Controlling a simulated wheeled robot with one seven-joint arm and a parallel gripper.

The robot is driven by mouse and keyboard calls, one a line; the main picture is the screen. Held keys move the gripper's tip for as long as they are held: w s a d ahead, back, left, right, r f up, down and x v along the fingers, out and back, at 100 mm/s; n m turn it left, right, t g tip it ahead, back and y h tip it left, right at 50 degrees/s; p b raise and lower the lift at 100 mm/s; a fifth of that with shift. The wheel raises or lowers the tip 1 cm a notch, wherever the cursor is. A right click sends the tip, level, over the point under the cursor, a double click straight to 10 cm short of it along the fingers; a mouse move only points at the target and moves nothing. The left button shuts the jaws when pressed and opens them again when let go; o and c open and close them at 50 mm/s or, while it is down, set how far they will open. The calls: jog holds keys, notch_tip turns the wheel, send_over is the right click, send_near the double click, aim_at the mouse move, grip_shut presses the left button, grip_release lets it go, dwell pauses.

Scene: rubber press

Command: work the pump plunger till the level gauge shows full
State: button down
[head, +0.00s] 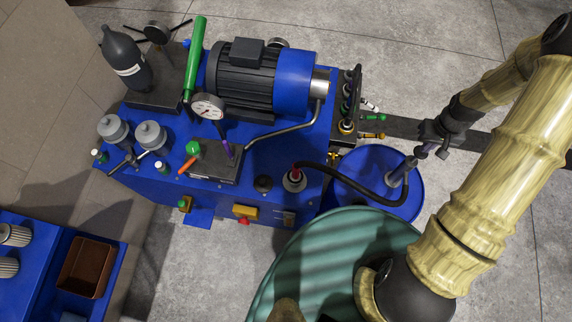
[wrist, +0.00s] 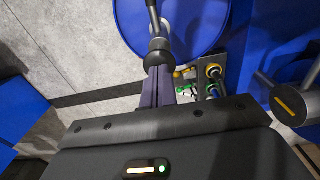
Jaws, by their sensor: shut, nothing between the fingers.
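The pump (head: 399,176) stands on the lid of the blue drum (head: 345,190), with a dark hose running from it to the blue machine. Its grey plunger top points up towards my gripper (head: 424,152). In the wrist view the plunger's dark round knob (wrist: 158,50) and thin rod (wrist: 152,14) lie just beyond my fingertips (wrist: 158,70). My fingers are shut with nothing between them. I cannot tell whether they touch the knob. I cannot make out a level gauge or its reading for certain; a round white dial (head: 207,106) stands on the machine.
The blue machine (head: 130,170) carries a motor (head: 245,75), a green cylinder (head: 194,60) and several valves beside the drum (head: 350,105). A ribbed green round thing (head: 335,255) stands in front of the drum. Grey floor is free behind and to the right.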

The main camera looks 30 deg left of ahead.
aim_at(420, 154)
jog(key=shift+f, duration=0.1)
dwell(2.3)
dwell(1.0)
jog(key=shift+f+b, duration=2.45)
jog(key=shift+f, duration=0.8)
jog(key=shift+r+p, duration=2.4)
jog(key=shift+r, duration=0.95)
notch_tip(420, 154, up, 7)
jog(key=p, duration=0.5)
